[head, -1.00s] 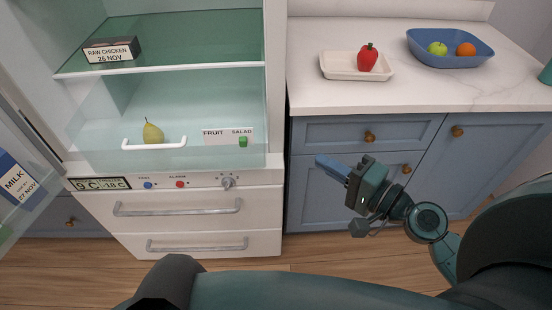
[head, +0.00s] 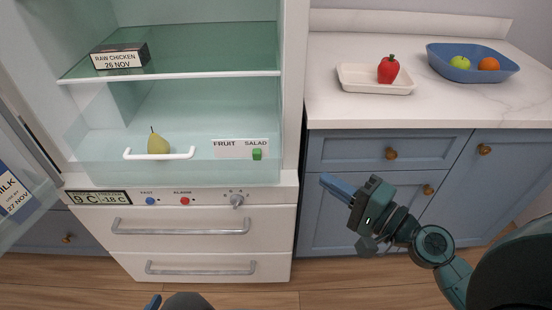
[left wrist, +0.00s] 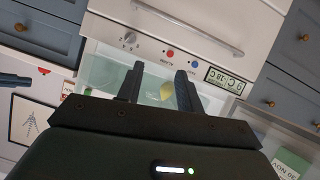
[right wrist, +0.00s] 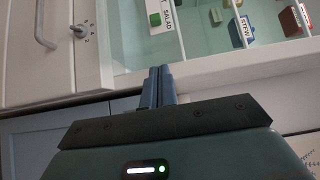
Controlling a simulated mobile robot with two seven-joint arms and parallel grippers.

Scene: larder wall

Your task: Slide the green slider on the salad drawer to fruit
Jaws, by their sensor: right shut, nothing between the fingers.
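The green slider (head: 257,154) sits at the right end of the white label strip (head: 228,150), under the word SALAD; FRUIT is at the left end. The strip is on the clear front of the salad drawer (head: 105,166), which has a white handle and a pear behind it. My right gripper (head: 324,181) is shut and empty, right of the fridge and lower than the slider, apart from it. The right wrist view shows its closed fingers (right wrist: 158,86) and the slider (right wrist: 155,19) beyond. My left gripper (left wrist: 156,88) is open and empty, facing the fridge; only a bit shows at the head view's bottom edge.
Below the drawer is a panel with a knob (head: 237,200) and buttons, then two freezer drawers with bar handles. The open fridge door (head: 20,205) stands at left with a milk carton. Blue cabinets (head: 345,152) and a counter with a tray and bowl are at right.

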